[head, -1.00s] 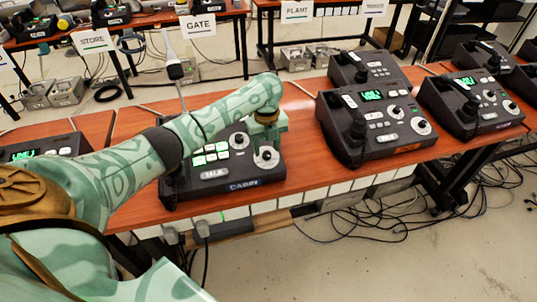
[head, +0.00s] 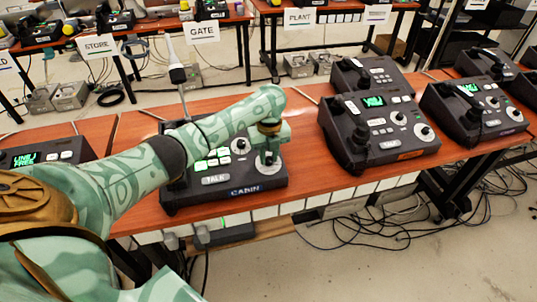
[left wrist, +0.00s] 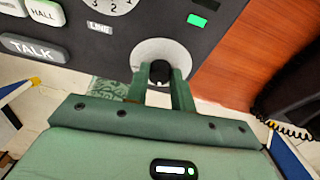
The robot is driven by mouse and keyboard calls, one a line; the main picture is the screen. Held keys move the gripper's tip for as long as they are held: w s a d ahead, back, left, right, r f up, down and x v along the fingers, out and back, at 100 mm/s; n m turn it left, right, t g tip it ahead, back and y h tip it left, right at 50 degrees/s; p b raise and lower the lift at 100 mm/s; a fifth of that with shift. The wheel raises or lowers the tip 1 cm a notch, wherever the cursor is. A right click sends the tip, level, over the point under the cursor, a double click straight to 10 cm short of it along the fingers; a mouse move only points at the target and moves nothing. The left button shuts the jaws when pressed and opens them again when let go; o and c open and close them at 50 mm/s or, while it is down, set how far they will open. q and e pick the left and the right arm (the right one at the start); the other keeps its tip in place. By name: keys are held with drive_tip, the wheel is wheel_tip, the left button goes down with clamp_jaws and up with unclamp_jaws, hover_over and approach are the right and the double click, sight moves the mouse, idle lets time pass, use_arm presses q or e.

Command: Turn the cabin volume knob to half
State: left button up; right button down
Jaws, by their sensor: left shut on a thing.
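The cabin phone (head: 273,186) is a dark desk unit with a "CABIN" label, a TALK key and lit green keys, on the wooden table under my left arm. Its volume knob is at its right side, with a pale round dial (head: 276,166) around a dark centre. In the left wrist view the dial (left wrist: 150,48) shows around the dark knob (left wrist: 159,72). My left gripper (head: 267,156) points down over the dial, and its two green fingers (left wrist: 161,80) are shut on the knob from both sides. The knob's pointer is hidden. My right gripper is not in view.
Other dark phones (head: 385,133) stand to the right on the same table (head: 310,172), and one (head: 45,152) at the left. A thin pole microphone (head: 177,76) rises behind the cabin phone. Cables lie on the floor.

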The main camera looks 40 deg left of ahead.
use_arm(q)
drive_tip(key=m+p, duration=0.1)
drive_tip(key=m, duration=0.1)
drive_tip(key=shift+d+r+m, duration=0.1)
drive_tip(key=shift+m, duration=0.2)
drive_tip(key=shift+w+d+m+g+y+p, duration=0.1)
drive_tip(key=shift+m+g+y+p, duration=0.2)
drive_tip(key=shift+m, duration=0.8)
drive_tip(key=shift+m+g+y+p, duration=0.1)
drive_tip(key=shift+m+y+p, duration=0.3)
drive_tip(key=shift+m, duration=0.7)
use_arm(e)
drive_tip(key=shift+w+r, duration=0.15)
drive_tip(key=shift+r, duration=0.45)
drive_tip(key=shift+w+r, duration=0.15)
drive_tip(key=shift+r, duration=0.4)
use_arm(q)
drive_tip(key=o, duration=1)
wheel_tip(320, 180, up, 16)
drive_tip(key=w+d+p, duration=0.1)
drive_tip(key=d+p, duration=0.1)
drive_tip(key=p, duration=0.5)
drive_tip(key=shift+w+d, duration=0.25)
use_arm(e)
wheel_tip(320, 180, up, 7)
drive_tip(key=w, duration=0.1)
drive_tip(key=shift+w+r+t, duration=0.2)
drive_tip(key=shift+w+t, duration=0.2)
